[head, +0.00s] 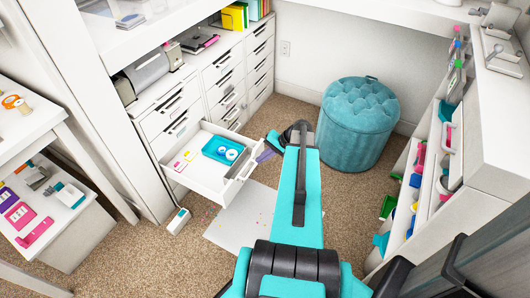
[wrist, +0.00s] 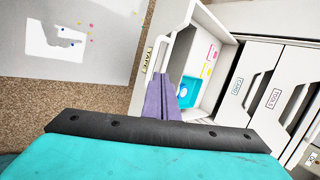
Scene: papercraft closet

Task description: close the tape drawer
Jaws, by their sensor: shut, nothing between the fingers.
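The tape drawer (head: 207,181) is white and stands pulled out from the cabinet in the head view. It holds a blue tray (head: 215,149) with white rolls, and pink and yellow pieces.
The white drawer cabinet (head: 222,72) stands behind, its other drawers shut. A teal tufted ottoman (head: 357,125) stands right of my arm. A pale sheet (head: 240,216) lies on the carpet below the drawer. Shelves with colourful items line the right side; a white table (head: 25,130) is at left.

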